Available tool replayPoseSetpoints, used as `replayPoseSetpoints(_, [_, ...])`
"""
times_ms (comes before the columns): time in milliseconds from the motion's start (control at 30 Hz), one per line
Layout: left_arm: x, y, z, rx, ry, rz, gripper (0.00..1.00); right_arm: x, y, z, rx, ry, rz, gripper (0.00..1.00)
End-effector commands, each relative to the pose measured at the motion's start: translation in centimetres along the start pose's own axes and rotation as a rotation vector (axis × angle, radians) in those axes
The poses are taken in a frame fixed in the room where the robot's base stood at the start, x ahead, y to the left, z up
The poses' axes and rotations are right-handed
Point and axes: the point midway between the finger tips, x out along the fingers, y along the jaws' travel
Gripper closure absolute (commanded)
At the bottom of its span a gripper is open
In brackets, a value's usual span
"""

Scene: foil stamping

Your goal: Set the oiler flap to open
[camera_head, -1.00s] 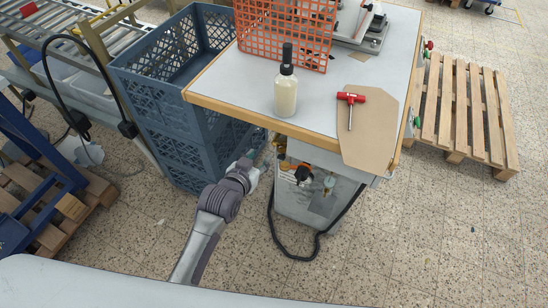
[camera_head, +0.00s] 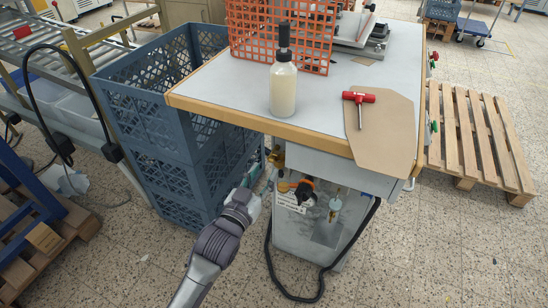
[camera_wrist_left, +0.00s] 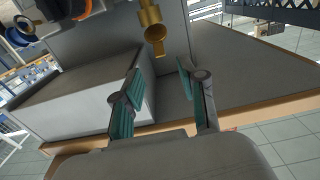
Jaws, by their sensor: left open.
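A small brass fitting (camera_head: 277,157), which looks like the oiler, sticks out below the table's front edge in the head view. In the left wrist view the brass oiler (camera_wrist_left: 152,27) shows a round cup and a small tab below it. I cannot tell for sure which part is the flap or how it is set. My left gripper (camera_head: 262,174) is just below and left of the brass part. Its jaws (camera_wrist_left: 160,88) are open and empty in the wrist view, with the oiler beyond the fingertips, apart from them. My right gripper is not in view.
An orange-and-black knob (camera_head: 303,188) and a gauge-like part (camera_head: 334,205) sit right of the gripper on the grey cabinet. Blue crates (camera_head: 165,160) stand close on the left. A black hose (camera_head: 270,255) hangs in front. A bottle (camera_head: 283,85) stands on the table (camera_head: 225,90).

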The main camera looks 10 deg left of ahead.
Motion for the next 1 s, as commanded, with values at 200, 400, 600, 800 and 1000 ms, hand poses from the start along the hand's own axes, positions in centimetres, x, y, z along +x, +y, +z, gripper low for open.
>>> replayPoseSetpoints(200, [4.4, 0.0, -0.1, 0.0, 0.001, 0.0, 0.58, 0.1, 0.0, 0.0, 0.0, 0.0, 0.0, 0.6])
replayPoseSetpoints(400, [6.5, 0.0, 0.0, 0.0, 0.0, 0.0, 0.58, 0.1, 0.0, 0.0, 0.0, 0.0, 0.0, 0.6])
replayPoseSetpoints(600, [7.0, 0.0, 0.1, 0.0, -0.001, 0.0, 0.58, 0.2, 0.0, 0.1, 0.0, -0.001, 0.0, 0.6])
replayPoseSetpoints(800, [7.0, 0.0, 0.1, 0.0, -0.001, 0.0, 0.63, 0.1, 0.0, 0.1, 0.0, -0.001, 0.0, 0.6])
replayPoseSetpoints(1000, [7.0, 0.0, 0.1, 0.0, -0.001, 0.0, 0.97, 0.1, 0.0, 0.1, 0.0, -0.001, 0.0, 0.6])
